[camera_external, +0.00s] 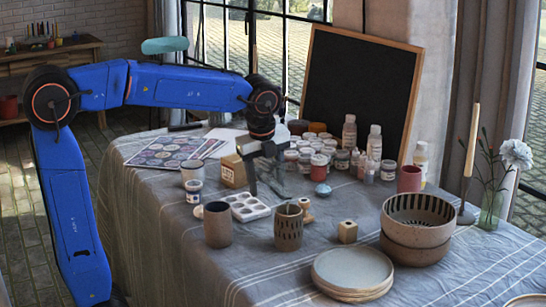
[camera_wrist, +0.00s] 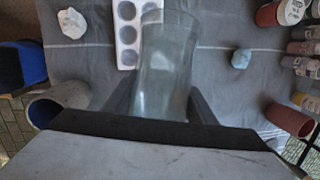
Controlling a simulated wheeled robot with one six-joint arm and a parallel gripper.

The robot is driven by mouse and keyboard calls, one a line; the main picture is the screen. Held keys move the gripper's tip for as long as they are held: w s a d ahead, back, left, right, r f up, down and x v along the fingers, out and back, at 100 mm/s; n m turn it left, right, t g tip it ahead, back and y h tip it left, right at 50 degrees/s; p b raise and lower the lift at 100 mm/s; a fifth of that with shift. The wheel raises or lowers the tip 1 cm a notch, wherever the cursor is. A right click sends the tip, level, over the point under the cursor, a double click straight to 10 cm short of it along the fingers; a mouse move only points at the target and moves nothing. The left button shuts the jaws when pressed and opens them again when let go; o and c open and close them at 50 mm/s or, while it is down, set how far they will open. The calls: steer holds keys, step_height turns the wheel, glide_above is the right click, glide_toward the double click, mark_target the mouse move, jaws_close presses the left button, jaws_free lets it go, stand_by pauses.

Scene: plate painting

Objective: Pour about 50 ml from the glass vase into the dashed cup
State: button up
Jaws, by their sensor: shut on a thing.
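My gripper (camera_external: 263,178) hangs over the table, above and behind the white paint palette. In the wrist view, my gripper (camera_wrist: 160,100) has one finger on each side of the clear glass vase (camera_wrist: 166,62) and is shut on it. Whether liquid is in the vase is hard to tell. The dashed cup (camera_external: 289,229), brown-grey with dark vertical marks, stands upright on the cloth in front of the gripper, apart from it. I cannot make it out in the wrist view.
A plain cup (camera_external: 217,226) stands left of the dashed cup, and the white palette (camera_external: 238,206) lies behind. A wooden block (camera_external: 347,232), stacked bowls (camera_external: 418,222) and plates (camera_external: 352,272) are to the right. Several paint jars (camera_external: 305,158) crowd the back. A flower stands in another glass vessel (camera_external: 491,211).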

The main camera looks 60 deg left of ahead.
mark_target(272, 183)
stand_by(0.7)
steer(key=shift+a+f+h, duration=0.15)
steer(key=shift+f+h, duration=0.25)
steer(key=shift+f, duration=0.15)
steer(key=shift+a+f+h, duration=0.15)
steer(key=shift+f+h, duration=0.25)
steer(key=shift+f, duration=0.15)
steer(key=shift+f+h, duration=0.25)
steer(key=shift+h, duration=0.05)
steer(key=shift+d, duration=0.2)
steer(key=shift+d+f+h, duration=0.15)
steer(key=shift+h, duration=0.65)
stand_by(0.3)
steer(key=shift+d+g+h, duration=0.3)
steer(key=shift+d+h, duration=0.15)
steer(key=shift+h, duration=0.25)
steer(key=d+r+h, duration=0.1)
steer(key=h, duration=0.1)
steer(key=d+r+h+b, duration=0.1)
steer(key=h, duration=0.1)
steer(key=d+r+h, duration=0.1)
steer(key=h, duration=0.2)
steer(key=shift+s+n+g+b, duration=0.25)
steer(key=shift+n+g+b, duration=0.15)
steer(key=shift+s+d+r+h+b, duration=0.1)
steer(key=shift+d+r+h+b, duration=0.15)
steer(key=shift+h, duration=0.7)
steer(key=shift+d+r+h+b, duration=0.1)
steer(key=shift+d+h+b, duration=0.2)
steer(key=shift+h, duration=0.65)
